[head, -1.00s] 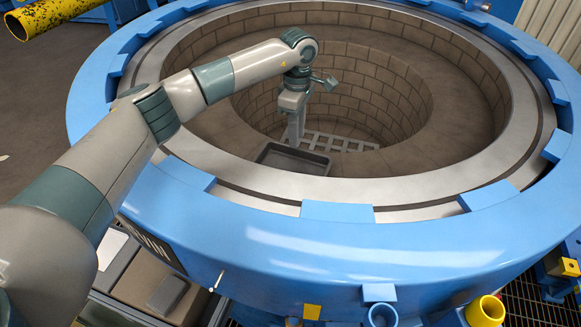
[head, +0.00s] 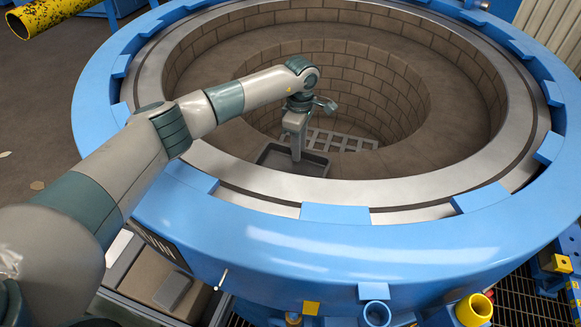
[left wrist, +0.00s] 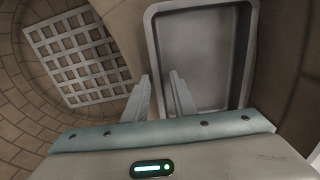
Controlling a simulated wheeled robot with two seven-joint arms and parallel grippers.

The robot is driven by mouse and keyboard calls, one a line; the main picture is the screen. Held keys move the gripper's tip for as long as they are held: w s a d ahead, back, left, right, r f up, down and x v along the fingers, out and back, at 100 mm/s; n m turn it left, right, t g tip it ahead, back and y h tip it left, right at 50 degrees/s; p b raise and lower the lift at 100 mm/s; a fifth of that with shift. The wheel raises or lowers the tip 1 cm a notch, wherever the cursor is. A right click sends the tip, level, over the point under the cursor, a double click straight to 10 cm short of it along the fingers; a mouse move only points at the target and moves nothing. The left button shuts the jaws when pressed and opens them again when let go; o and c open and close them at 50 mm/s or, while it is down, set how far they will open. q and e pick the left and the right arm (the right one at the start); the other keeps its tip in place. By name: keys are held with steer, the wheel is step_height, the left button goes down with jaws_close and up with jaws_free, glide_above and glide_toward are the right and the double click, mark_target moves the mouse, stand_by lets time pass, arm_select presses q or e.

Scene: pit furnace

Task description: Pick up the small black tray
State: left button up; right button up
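The small black tray (head: 316,164) lies on the brick ledge inside the pit, near the front rim. It looks dark grey and empty, with raised walls. The left wrist view shows the tray (left wrist: 207,50) at upper centre right. My left gripper (head: 297,158) points down at the tray in the head view. In the left wrist view the left gripper (left wrist: 161,78) is open, with a gap between its two fingers. One finger shows just outside the tray's left wall and the other over its inside. I cannot tell whether they touch it. My right gripper is not in view.
A metal grate (head: 345,142) lies beyond the tray, and it also shows in the left wrist view (left wrist: 78,56). The pit's brick wall (head: 385,95) and blue furnace ring (head: 400,245) surround the area. My left arm reaches over the ring's left side.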

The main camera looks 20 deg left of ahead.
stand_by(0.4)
arm_select(q)
jaws_close()
steer(key=shift+r, duration=0.15)
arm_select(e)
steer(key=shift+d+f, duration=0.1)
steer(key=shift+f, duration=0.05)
arm_select(q)
steer(key=shift+w+r+b, duration=0.1)
steer(key=shift+r+b, duration=0.35)
steer(key=shift+r, duration=0.15)
step_height(320, 180, up, 17)
steer(key=b, duration=0.6)
steer(key=shift+f, duration=0.2)
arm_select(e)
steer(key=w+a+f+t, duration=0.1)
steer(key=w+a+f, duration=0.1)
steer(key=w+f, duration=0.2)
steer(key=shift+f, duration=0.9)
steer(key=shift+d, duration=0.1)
